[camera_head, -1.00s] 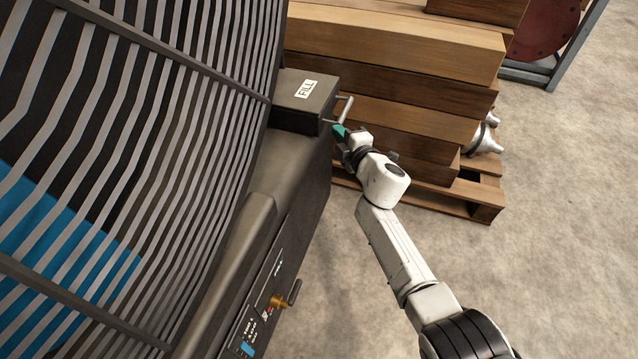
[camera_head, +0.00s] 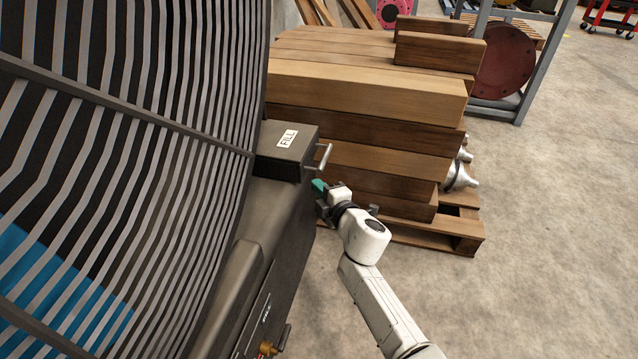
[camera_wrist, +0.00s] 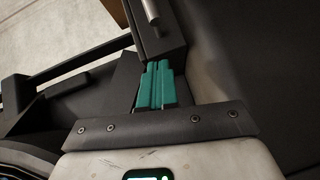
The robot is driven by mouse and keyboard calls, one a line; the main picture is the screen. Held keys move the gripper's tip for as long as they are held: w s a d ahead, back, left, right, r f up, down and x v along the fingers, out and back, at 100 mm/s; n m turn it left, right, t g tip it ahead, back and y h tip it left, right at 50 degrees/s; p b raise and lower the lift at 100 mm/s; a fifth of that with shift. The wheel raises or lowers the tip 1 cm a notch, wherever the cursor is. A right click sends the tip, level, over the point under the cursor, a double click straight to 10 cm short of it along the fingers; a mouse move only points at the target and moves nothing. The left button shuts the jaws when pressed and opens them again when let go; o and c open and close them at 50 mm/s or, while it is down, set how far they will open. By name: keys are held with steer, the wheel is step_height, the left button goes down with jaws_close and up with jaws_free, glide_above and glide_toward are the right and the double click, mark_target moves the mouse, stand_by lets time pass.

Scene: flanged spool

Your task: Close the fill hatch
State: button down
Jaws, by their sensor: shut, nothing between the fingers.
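The fill hatch (camera_head: 290,146) is a dark grey box with a white FILL label on its flat top. It sits on the side of the dark machine, beside the ribbed cage. A pale bar handle (camera_head: 325,159) stands out from its right face, and its end shows in the wrist view (camera_wrist: 150,10). I cannot tell whether a lid edge is raised. My gripper (camera_head: 319,186), with teal fingertips, is just below the handle, near the box's right face. In the wrist view, the fingers (camera_wrist: 157,82) are together and empty, pointing at the dark box. Contact is unclear.
A stack of wooden beams (camera_head: 365,95) on a pallet (camera_head: 460,232) stands behind and right of the hatch. Metal fittings (camera_head: 460,176) stick out at its right end. The ribbed cage (camera_head: 130,150) fills the left. Open concrete floor lies at right.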

steer(key=f+p+v, duration=0.1)
steer(key=p+v, duration=0.4)
steer(key=v, duration=0.3)
steer(key=shift+s+r, duration=0.35)
steer(key=shift+s, duration=0.05)
